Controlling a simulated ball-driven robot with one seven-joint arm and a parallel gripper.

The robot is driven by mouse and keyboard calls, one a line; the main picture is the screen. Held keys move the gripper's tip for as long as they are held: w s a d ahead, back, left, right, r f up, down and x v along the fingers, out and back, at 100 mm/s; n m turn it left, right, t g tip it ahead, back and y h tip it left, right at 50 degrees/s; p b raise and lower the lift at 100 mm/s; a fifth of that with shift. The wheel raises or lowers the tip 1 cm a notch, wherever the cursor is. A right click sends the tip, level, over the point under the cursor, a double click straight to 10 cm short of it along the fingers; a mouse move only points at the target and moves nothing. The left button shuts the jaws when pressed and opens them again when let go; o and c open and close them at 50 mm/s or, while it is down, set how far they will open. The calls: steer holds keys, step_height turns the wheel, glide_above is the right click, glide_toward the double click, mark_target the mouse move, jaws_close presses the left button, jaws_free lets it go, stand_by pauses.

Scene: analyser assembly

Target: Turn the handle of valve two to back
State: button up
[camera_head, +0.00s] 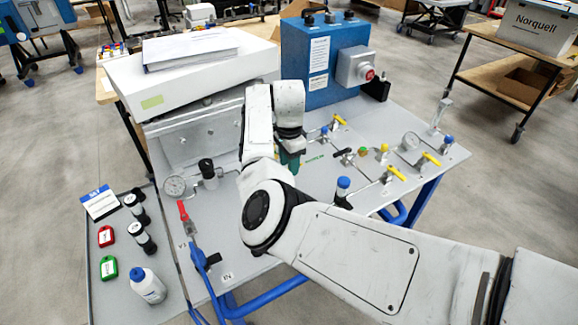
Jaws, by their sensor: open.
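Several valves with lever handles sit on the grey panel (325,180). A red handle (184,210) and a blue handle (203,260) are at its left front. Yellow handles are at the right, such as the far one (340,120), the near one (397,174) and the right one (431,158). The small labels are too blurred to tell surely which valve is number two. My gripper (291,162) points down over the middle of the panel, mostly hidden by my own arm, touching no handle that I can see. It is open, and I see nothing in it.
A blue box (325,60) with a red button stands behind the panel. A white analyser (180,75) with papers is at the back left. A tray (105,285) with bottles and tags lies at the left. Gauges (174,187) and fittings rise from the panel.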

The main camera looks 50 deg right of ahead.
steer(key=shift+f, duration=1.2)
steer(key=shift+c, duration=0.3)
jaws_close()
